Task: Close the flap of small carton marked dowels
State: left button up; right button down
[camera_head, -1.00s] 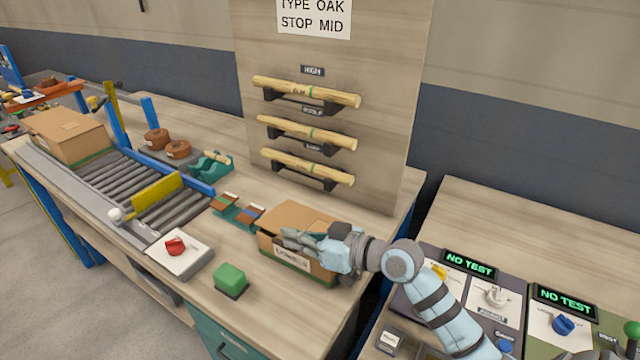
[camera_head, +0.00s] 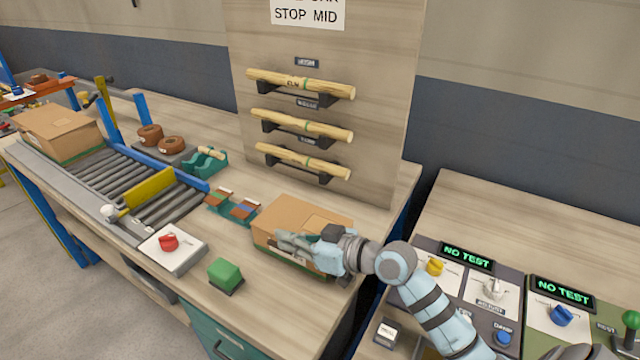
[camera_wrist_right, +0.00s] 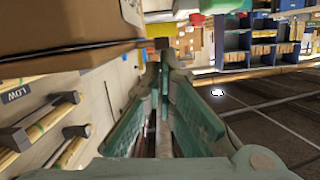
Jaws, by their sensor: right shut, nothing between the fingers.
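The small brown carton (camera_head: 282,212) stands on the wooden bench near its right end. Its top looks flat, with a paler patch at the right; I cannot tell whether the flap lies fully down. My right gripper (camera_head: 282,241) is shut and empty across the carton's front side, hiding most of its label. I cannot tell whether it touches the carton. In the right wrist view the carton (camera_wrist_right: 55,28) fills the upper left, beside the closed fingers (camera_wrist_right: 162,60). My left gripper is not in view.
A green block (camera_head: 225,273) and a red-knob switch box (camera_head: 172,247) stand left of the carton. A rack board (camera_head: 380,130) with three wooden rods rises at the back. Control panels (camera_head: 490,290) are at the right.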

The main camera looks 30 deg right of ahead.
notch_tip(320, 180, up, 5)
jog(key=p, duration=0.4)
jog(key=shift+s+d, duration=0.1)
jog(key=f+p+v, duration=0.1)
jog(key=v, duration=0.8)
jog(key=shift+s, duration=0.4)
jog(key=shift+d, duration=0.1)
